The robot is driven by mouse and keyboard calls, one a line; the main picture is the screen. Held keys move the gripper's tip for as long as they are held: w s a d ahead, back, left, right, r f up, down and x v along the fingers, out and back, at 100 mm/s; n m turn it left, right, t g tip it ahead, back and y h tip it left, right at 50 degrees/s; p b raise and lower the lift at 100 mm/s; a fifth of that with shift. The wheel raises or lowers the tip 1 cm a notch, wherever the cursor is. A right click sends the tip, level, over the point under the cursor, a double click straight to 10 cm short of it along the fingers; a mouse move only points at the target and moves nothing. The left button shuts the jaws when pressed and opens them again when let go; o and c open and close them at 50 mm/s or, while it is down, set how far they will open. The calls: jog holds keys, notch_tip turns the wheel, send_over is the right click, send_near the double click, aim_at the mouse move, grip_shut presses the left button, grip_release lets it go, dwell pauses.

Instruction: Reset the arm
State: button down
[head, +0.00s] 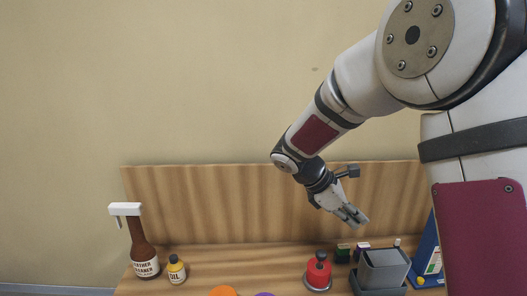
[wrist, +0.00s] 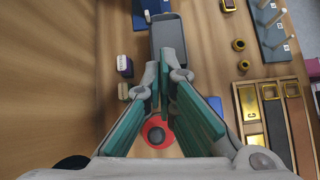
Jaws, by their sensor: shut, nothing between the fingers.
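My gripper (head: 354,219) hangs above the right part of a wooden bench, in front of its wooden backboard (head: 230,205). In the wrist view my gripper (wrist: 162,98) points down at the bench, its green finger pads angled toward each other. The fingers are shut and hold nothing. A red round container with a dark top (head: 318,272) stands below and to the left of the gripper in the head view. It also shows in the wrist view (wrist: 157,133), partly hidden behind the fingers.
A grey bin (head: 383,267) and a blue board (head: 430,251) stand at right. A compartmented wooden tray (wrist: 277,125) and a blue pegged rack (wrist: 270,30) show in the wrist view. Air around the gripper looks clear.

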jog(key=s+a+r+m+t+y, duration=0.2)
jog(key=s+r+m+y, duration=0.1)
jog(key=s, duration=0.5)
jog(key=s+a+r+m+t+y, duration=0.2)
jog(key=s+r+m, duration=0.2)
jog(key=s+m, duration=0.3)
jog(key=s+a+r+m+t+y, duration=0.1)
jog(key=s+a+r+m+y, duration=0.1)
jog(key=s+m, duration=0.4)
jog(key=s+r+y, duration=0.1)
jog(key=s+r, duration=0.1)
jog(key=s, duration=0.2)
jog(key=shift+r+t+y, duration=0.3)
jog(key=shift+t, duration=0.1)
jog(key=shift+d, duration=0.1)
